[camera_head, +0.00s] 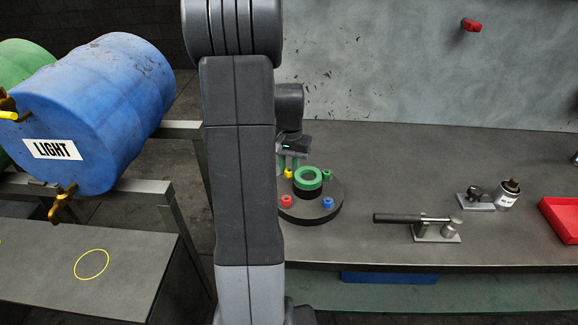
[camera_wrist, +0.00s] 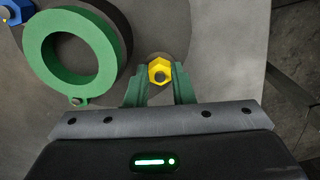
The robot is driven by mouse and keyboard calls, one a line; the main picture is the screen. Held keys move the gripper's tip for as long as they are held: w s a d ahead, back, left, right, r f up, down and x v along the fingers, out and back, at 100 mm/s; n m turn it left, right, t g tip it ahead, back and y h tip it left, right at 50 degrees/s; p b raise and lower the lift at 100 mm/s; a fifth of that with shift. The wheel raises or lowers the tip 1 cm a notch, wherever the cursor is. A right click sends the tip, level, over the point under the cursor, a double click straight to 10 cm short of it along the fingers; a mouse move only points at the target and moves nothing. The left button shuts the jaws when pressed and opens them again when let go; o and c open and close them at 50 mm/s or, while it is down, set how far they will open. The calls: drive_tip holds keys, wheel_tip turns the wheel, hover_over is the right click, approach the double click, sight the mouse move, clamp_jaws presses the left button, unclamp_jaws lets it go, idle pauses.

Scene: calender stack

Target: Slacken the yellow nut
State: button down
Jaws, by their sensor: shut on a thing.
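The yellow nut (camera_head: 288,174) is a small hex nut on the round grey flange (camera_head: 318,213), at its back left. In the wrist view the yellow nut (camera_wrist: 160,70) sits between the tips of my green fingers, with a grey stud end in its centre. My gripper (camera_head: 291,161) reaches down from above and is shut on the nut; it also shows in the wrist view (camera_wrist: 159,76). A red nut (camera_head: 286,201), a blue nut (camera_head: 328,202) and a green nut (camera_head: 326,174) are spaced around the same flange.
A thick green ring (camera_head: 308,178) on a black hub stands at the flange's middle, close to my fingers. A lever clamp (camera_head: 420,221), a small bottle (camera_head: 508,195) and a red tray (camera_head: 562,217) are to the right. A blue drum (camera_head: 100,110) lies on a rack at left.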

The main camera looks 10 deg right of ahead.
drive_tip(key=n, duration=0.4)
drive_tip(key=shift+n, duration=0.3)
drive_tip(key=n, duration=0.4)
drive_tip(key=shift+n, duration=0.3)
drive_tip(key=n, duration=0.9)
drive_tip(key=shift+n, duration=0.4)
drive_tip(key=c, duration=1.2)
unclamp_jaws()
drive_tip(key=shift+c, duration=0.2)
